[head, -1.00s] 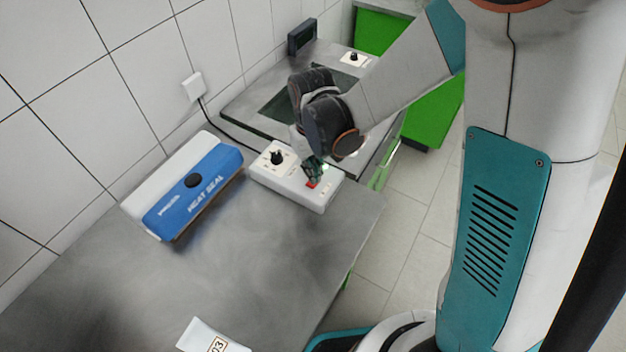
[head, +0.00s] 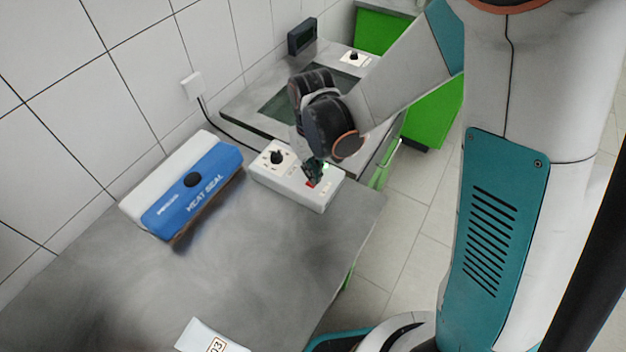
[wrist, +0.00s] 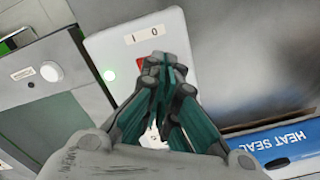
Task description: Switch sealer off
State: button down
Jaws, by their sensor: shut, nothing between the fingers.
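The blue and white heat sealer (head: 193,187) lies on the metal table; its blue side also shows in the wrist view (wrist: 283,146). The white control box (head: 298,177) beside it carries a black knob (head: 277,158) and a red switch (head: 310,184).
A second metal bench (head: 248,108) with a dark inset panel, a small display (head: 302,37) and a knob stands behind. A white packet marked 03 (head: 211,338) lies at the table's front. A wall plug (head: 193,86) feeds a cable. The middle of the table is clear.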

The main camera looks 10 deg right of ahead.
jog(key=shift+f+b, duration=0.85)
jog(key=shift+f, duration=0.15)
dwell(0.4)
jog(key=shift+r, duration=0.1)
jog(key=shift+r+p, duration=2.35)
jog(key=shift+r, duration=1.15)
jog(key=shift+d, duration=0.1)
